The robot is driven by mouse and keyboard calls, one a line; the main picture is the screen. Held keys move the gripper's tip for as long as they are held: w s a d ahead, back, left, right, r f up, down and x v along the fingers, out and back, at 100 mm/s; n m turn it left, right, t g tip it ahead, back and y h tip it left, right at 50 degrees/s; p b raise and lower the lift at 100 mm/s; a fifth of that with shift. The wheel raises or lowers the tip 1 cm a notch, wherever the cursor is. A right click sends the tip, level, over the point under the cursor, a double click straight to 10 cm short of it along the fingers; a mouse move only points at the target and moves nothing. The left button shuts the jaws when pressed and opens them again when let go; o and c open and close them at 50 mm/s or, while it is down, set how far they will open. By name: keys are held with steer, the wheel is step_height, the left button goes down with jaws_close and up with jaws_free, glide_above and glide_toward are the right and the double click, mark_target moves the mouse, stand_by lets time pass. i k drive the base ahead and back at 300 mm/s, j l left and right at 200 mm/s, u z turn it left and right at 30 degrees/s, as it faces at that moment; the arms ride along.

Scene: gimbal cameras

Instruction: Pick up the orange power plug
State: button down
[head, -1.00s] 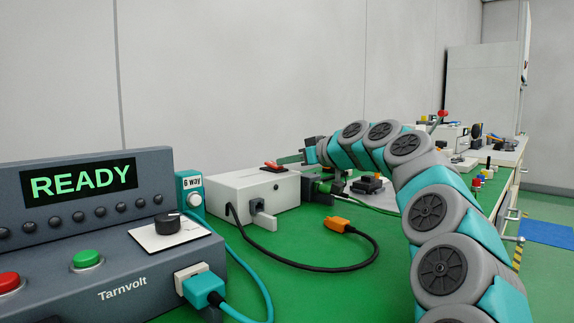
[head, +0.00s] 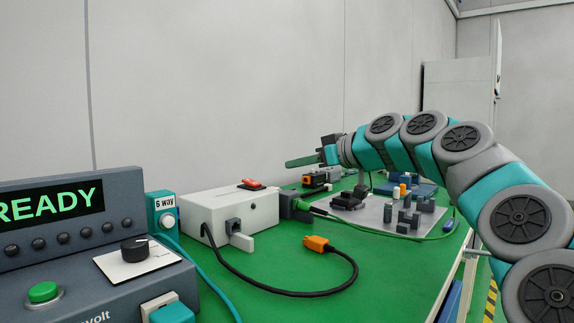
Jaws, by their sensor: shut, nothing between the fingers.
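The orange power plug (head: 316,244) lies on the green bench top, at the end of a black cable (head: 345,278). My gripper (head: 304,162) is above and behind the plug, raised over the bench beyond the white box, and points left. Its fingers are together with nothing visible between them. It is well apart from the plug.
A grey plate (head: 376,212) with several dark blocks lies behind the plug. The grey console (head: 80,255) fills the left front. The green bench around the plug is clear.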

mark_target(318, 245)
steer(key=k+l, duration=0.45)
steer(key=l, duration=0.25)
steer(key=k+l, duration=0.25)
steer(key=l, duration=0.1)
